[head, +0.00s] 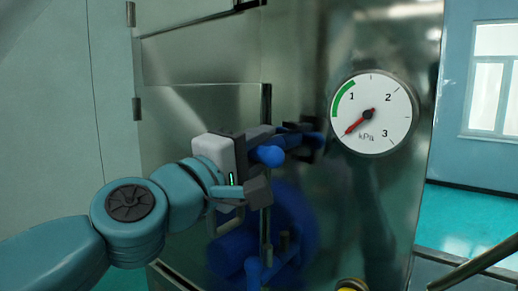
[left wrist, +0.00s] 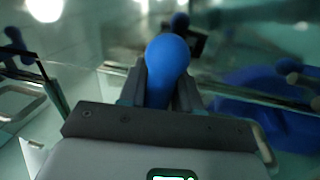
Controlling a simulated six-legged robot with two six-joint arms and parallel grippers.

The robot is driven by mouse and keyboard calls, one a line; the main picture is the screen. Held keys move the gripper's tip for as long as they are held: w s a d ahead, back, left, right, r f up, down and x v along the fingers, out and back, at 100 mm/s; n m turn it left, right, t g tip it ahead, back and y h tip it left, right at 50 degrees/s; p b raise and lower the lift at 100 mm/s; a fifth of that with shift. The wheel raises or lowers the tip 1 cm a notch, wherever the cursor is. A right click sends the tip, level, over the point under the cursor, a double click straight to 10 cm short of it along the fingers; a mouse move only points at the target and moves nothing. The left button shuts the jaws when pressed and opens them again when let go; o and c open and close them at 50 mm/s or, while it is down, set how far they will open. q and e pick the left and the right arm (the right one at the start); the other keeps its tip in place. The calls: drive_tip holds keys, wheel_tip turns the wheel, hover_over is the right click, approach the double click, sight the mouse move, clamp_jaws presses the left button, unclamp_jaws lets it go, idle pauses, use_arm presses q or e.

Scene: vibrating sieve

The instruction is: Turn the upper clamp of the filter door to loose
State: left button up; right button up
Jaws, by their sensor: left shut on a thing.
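The filter door (head: 205,108) is a shiny metal panel on the left side of the cabinet. The upper clamp (head: 268,156) has a blue rounded handle and a dark bracket at the door's right edge. My left gripper (head: 262,160) is shut on this handle. In the left wrist view, the handle's blue knob (left wrist: 168,62) sits between the two fingers of my left gripper (left wrist: 160,92). The fingers hide part of the handle. My right gripper is not in view.
A lower blue clamp (head: 268,268) sits below my left gripper. A round kPa gauge (head: 371,113) is on the cabinet front, its red needle pointing to the lower left. Hinges line the door's left side. A dark rail (head: 480,262) shows at lower right.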

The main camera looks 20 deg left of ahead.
use_arm(q)
drive_tip(key=m+h+b, duration=0.1)
drive_tip(key=m, duration=0.3)
drive_tip(key=m+g+b, duration=0.1)
drive_tip(key=m+b, duration=0.1)
drive_tip(key=m, duration=0.2)
drive_tip(key=shift+r+h, duration=0.1)
drive_tip(key=shift+h, duration=0.3)
drive_tip(key=m+b, duration=0.1)
drive_tip(key=m, duration=0.2)
drive_tip(key=shift+g, duration=0.4)
drive_tip(key=shift+d+m+h+b, duration=0.1)
drive_tip(key=shift+m+h+b, duration=0.3)
drive_tip(key=shift+m, duration=0.7)
drive_tip(key=shift+s+d+m+g, duration=0.1)
drive_tip(key=shift+m+g, duration=0.6)
drive_tip(key=shift+m, duration=2.1)
drive_tip(key=shift+y, duration=0.3)
drive_tip(key=o, duration=0.9)
drive_tip(key=shift+c, duration=0.2)
drive_tip(key=shift+d, duration=0.15)
